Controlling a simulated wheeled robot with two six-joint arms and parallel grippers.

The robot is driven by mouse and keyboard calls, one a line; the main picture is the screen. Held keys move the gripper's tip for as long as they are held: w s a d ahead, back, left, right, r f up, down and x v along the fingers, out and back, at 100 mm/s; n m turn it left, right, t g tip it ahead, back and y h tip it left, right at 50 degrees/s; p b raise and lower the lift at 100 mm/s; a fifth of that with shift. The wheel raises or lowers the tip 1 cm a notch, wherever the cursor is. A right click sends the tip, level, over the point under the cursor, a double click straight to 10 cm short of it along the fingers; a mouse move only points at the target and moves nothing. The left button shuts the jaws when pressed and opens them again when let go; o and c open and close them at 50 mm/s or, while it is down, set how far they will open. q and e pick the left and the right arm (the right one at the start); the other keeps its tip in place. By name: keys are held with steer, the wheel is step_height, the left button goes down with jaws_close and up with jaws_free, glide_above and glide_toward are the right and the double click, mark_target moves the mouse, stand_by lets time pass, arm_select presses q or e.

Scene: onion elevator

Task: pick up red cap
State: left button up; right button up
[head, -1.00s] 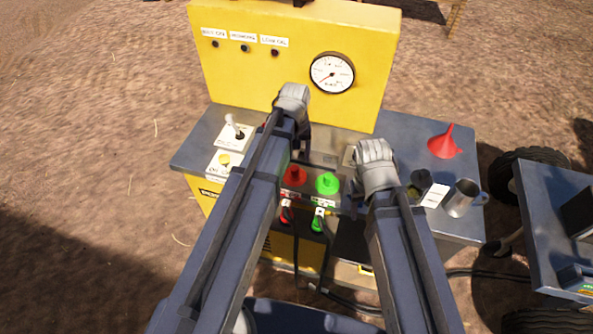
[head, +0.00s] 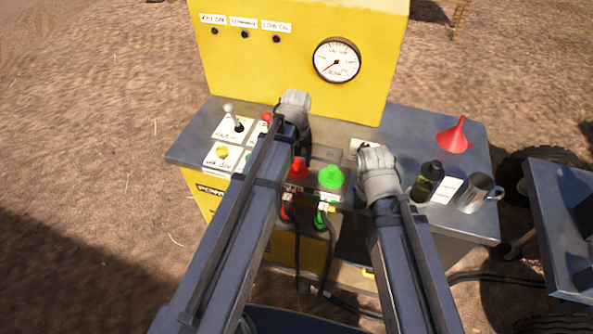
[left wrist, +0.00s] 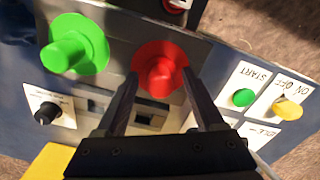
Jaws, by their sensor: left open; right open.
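The red cap (head: 299,168) sits on the front part of the grey machine top, with a wide flange and a raised knob. A matching green cap (head: 331,177) is beside it on the right. In the left wrist view the red cap (left wrist: 160,70) lies between the fingertips of my open left gripper (left wrist: 161,78); I cannot tell if they touch it. The green cap (left wrist: 74,44) is to its left there. In the head view my left gripper (head: 299,150) is partly hidden by its own arm. My right gripper (head: 362,195) is open, right of the green cap.
A yellow panel with a gauge (head: 337,60) rises behind. Switches and a yellow button (head: 222,152) are at left. A dark bottle (head: 427,181), metal mug (head: 478,192) and red funnel (head: 455,136) stand at right. Cables hang below the caps.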

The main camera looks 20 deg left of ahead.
arm_select(q)
steer(key=shift+c, duration=0.4)
jaws_close()
